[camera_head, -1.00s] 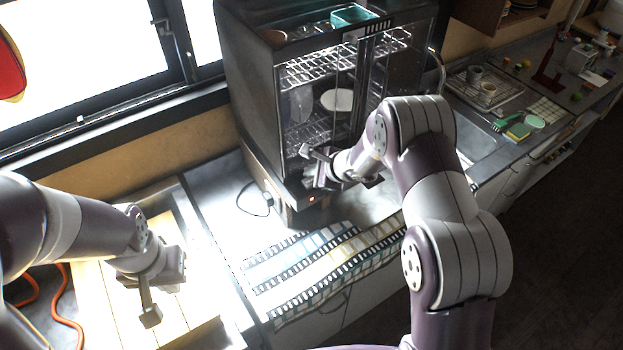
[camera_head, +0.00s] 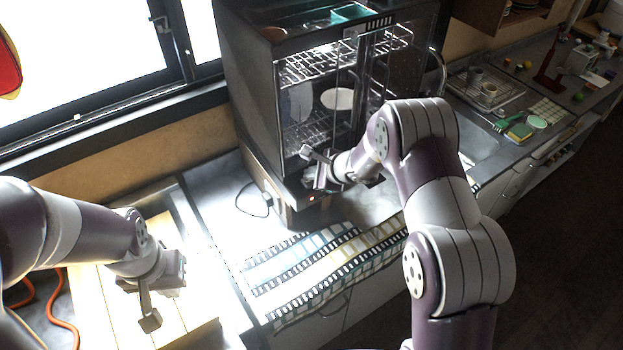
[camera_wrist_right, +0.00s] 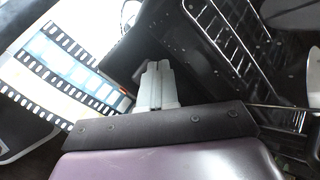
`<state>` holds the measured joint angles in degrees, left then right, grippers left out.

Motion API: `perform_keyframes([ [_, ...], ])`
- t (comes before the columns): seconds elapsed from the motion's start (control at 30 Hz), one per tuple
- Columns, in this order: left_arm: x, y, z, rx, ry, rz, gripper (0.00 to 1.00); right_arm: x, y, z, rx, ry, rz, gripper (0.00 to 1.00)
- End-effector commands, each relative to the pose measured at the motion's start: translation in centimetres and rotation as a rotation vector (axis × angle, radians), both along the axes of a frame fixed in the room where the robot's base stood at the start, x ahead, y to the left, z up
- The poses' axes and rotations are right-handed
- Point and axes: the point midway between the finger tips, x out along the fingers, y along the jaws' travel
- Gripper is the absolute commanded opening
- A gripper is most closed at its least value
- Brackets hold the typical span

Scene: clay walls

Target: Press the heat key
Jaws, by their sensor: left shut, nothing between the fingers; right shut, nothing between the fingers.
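A dark glass-fronted cabinet (camera_head: 262,120) stands on the counter. A small red-lit spot (camera_head: 312,198), seemingly the heat key, is low on its front. In the right wrist view a small orange-red spot (camera_wrist_right: 124,91) shows left of the fingers. My right gripper (camera_head: 314,178) is in front of the cabinet's lower front, just above the red spot. In its wrist view its fingers (camera_wrist_right: 157,68) are shut and empty, close to the dark panel; contact cannot be told. My left gripper (camera_head: 150,319) is shut and empty over the pale wooden board at the left.
Wire racks (camera_head: 305,70) and a white plate (camera_head: 337,99) are inside the cabinet. A black cable (camera_head: 254,207) lies beside it. An orange cord (camera_head: 66,322) is at the left. A sink (camera_head: 478,140) is at the right.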

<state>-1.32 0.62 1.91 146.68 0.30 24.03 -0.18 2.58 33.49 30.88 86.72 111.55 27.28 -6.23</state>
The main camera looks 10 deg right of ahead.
Motion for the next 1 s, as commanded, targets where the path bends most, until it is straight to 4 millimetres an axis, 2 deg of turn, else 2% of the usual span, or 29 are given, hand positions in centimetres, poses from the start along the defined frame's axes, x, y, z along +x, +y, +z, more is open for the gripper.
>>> perform_keyframes([
  [0.53,0.0,0.0,-0.5,0.000,0.000,0.000,0.00,0.0,0.0,-0.3,0.001,0.000,-0.001,0.00],
  [0.8,0.0,0.0,0.1,0.000,0.000,0.000,0.00,0.0,0.0,1.1,-0.001,0.000,-0.001,0.00],
  [1.0,0.0,0.0,0.1,0.000,0.000,0.000,0.00,0.0,0.0,1.1,0.000,0.001,-0.001,0.00],
])
